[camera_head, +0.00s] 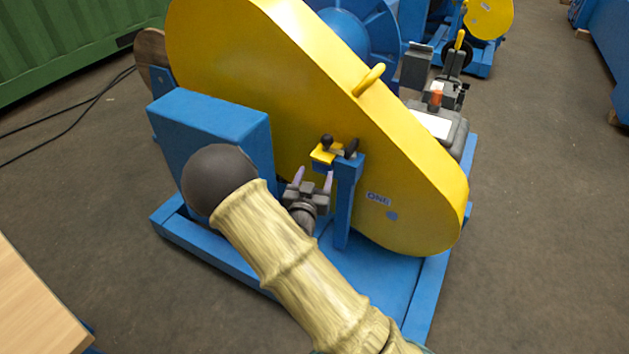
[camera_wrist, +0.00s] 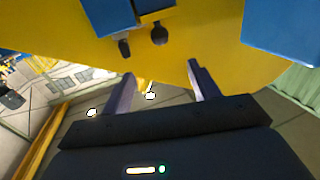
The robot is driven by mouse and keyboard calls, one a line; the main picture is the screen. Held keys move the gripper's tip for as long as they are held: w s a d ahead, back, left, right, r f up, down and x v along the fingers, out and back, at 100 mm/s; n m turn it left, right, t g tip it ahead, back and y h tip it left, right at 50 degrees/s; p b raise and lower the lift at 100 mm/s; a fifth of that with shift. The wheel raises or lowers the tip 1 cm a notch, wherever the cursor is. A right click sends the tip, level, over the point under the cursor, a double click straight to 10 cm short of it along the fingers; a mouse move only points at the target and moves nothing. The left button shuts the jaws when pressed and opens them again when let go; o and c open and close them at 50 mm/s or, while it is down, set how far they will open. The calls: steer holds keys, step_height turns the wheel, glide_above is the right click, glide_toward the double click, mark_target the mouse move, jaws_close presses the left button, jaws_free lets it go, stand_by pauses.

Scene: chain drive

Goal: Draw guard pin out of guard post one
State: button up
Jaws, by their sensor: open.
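Guard post one is a blue post (camera_head: 345,200) in front of the yellow guard, beside the lettering "ONE" (camera_head: 379,198). A yellow tab (camera_head: 321,155) sits at its top. A black ball knob (camera_head: 327,141), which looks like the guard pin's head, stands over the tab; a second dark knob or handle (camera_head: 351,147) is just right of it. In the wrist view two dark knobs show, one round (camera_wrist: 159,35), beside the blue post top (camera_wrist: 105,15). My gripper (camera_head: 313,178) is open and empty, just below and left of the tab, its fingers (camera_wrist: 161,70) apart from the knobs.
The large yellow guard (camera_head: 290,80) with a raised yellow handle (camera_head: 369,79) fills the space behind the post. A blue block (camera_head: 215,130) stands left, on the blue base frame (camera_head: 425,300). A wooden tabletop (camera_head: 35,310) is at lower left. Open floor lies right.

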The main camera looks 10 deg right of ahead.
mark_target(326, 142)
steer(key=b+x, duration=0.3)
steer(key=x, duration=1.4)
steer(key=shift+w, duration=0.2)
steer(key=c, duration=1.1)
steer(key=shift+r+p, duration=3.3)
steer(key=shift+r, duration=2.2)
steer(key=shift+c, duration=0.2)
